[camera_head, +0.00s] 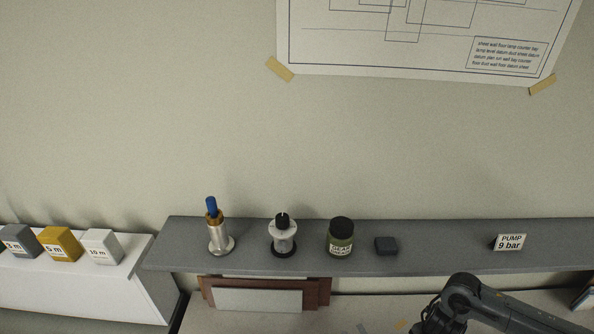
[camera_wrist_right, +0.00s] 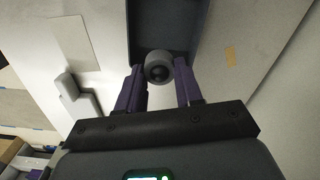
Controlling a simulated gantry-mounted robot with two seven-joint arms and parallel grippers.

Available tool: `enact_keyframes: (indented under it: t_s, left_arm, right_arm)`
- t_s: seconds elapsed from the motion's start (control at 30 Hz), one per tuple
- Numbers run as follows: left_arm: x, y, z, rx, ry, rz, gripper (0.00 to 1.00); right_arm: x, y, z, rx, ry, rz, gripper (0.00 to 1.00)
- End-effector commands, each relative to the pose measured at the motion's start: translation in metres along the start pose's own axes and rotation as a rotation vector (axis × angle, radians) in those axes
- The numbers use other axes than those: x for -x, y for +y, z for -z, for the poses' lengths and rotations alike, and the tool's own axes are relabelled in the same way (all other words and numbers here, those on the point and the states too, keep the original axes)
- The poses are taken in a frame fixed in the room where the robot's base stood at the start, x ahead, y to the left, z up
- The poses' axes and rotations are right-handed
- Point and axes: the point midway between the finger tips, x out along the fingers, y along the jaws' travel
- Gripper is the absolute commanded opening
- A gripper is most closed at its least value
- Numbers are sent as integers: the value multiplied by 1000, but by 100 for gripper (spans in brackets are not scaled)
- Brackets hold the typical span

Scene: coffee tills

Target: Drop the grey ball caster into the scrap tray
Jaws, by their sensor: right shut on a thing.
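The grey ball caster (camera_wrist_right: 158,66) is a small round grey piece with a dark centre, seen in the right wrist view. My right gripper (camera_wrist_right: 160,78) has purple fingers, one on each side of the caster, and is shut on it. A dark grey tray-like container (camera_wrist_right: 166,25) with raised side walls lies beyond the fingertips and behind the caster in that view. I see no label on it, so I cannot confirm it is the scrap tray. The caster overlaps its near end in the picture; the height between them is unclear. My left gripper is not in view.
In the head view, a grey shelf (camera_head: 300,263) carries a metal cylinder with a blue top (camera_head: 218,232), a black-and-white piece (camera_head: 283,236), a green jar (camera_head: 340,238), a dark block (camera_head: 386,246) and a pump sign (camera_head: 510,242). Marked blocks (camera_head: 60,244) stand left.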

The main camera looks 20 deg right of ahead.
Motion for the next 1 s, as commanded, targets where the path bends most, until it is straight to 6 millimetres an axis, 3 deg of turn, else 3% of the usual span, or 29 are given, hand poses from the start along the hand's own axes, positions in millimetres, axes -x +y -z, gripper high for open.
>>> enact_keyframes:
  t_s: [0.4,0.83,0.87,1.0]
  left_arm:
    - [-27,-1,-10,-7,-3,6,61]
    - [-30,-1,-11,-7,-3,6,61]
    - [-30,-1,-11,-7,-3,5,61]
    - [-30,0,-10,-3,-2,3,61]
  right_arm:
    - [-43,0,0,0,0,-1,0]
    - [-49,0,-1,0,-1,0,0]
    - [-49,0,-1,0,-1,0,38]
    - [-49,0,-1,0,0,-1,60]
